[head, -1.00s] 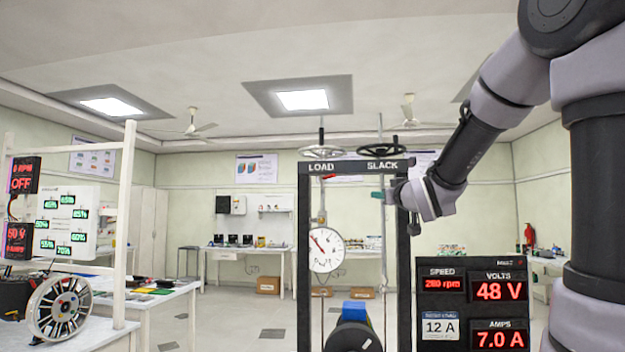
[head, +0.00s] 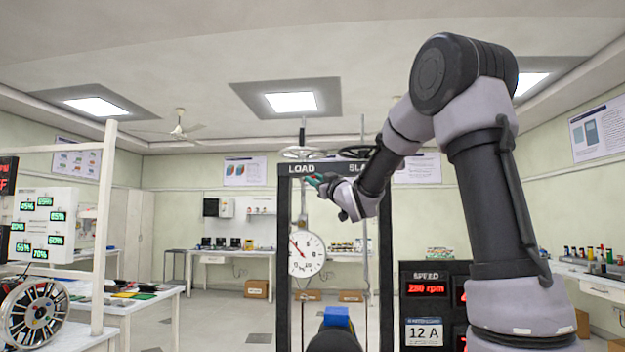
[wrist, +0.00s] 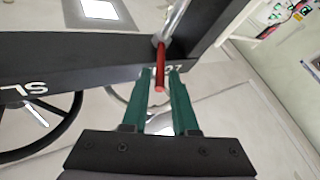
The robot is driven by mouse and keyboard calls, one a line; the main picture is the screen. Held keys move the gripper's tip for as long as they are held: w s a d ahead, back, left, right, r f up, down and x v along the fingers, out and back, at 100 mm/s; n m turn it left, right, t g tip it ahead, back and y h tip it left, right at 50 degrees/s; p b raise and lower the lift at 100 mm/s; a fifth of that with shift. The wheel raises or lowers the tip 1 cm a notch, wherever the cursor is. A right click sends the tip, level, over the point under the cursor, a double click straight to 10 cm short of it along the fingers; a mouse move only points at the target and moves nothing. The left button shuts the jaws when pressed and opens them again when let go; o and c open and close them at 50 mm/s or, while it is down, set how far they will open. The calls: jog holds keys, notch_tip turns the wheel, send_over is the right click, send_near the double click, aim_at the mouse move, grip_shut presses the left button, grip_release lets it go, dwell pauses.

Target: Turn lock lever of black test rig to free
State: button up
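The black test rig (head: 283,250) stands in the middle of the head view, with LOAD and SLACK on its top bar. In the wrist view the red lock lever (wrist: 160,68) hangs on a metal rod below the bar, close to the LOAD lettering. My gripper (head: 315,179) is at the rig's upper left, just under LOAD, and largely hides the lever in the head view. In the wrist view my gripper's green fingers (wrist: 161,78) are apart, with the lever's lower end between their tips. I cannot tell whether either finger touches it.
A black handwheel (head: 358,152) and a pale handwheel (head: 303,152) sit above the bar. A dial gauge (head: 306,254) hangs inside the frame. A display panel (head: 428,310) stands right of the rig, and a white bench (head: 150,305) is on the left.

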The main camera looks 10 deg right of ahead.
jog(key=shift+w+a+r, duration=0.2)
jog(key=shift+w+r, duration=0.05)
jog(key=shift+w, duration=0.35)
grip_shut()
dwell(1.1)
